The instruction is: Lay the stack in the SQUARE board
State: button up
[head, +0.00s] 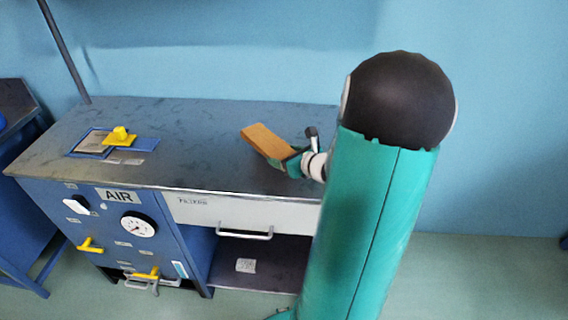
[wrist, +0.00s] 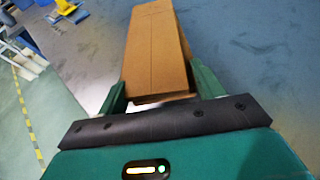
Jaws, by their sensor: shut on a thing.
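My gripper (head: 288,162) is shut on a brown kraft stack (head: 265,141), a flat oblong block, and holds it over the workbench top, tilted in the head view. In the wrist view the stack (wrist: 156,48) sticks out forward between the two green fingers. A blue board (head: 92,152) with a greyish inner face lies on the bench's left part, apart from the stack. A yellow handled piece (head: 120,137) sits at its right side, over more blue board. I cannot read which board is the SQUARE one. The blue and yellow pieces also show at the wrist view's top left.
The bench top (head: 200,135) is clear between the boards and the stack. A small label (head: 126,161) lies in front of the boards. The bench front has a gauge (head: 139,226), yellow levers and a drawer (head: 245,213). A pole stands behind the bench at left.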

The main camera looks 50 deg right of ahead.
jog(key=shift+w+d+f, duration=0.1)
jog(key=shift+w+f, duration=0.35)
notch_tip(320, 180, down, 3)
jog(key=shift+f, duration=0.15)
jog(key=o, duration=1.1)
jog(key=shift+d, duration=0.1)
jog(key=v, duration=1.2)
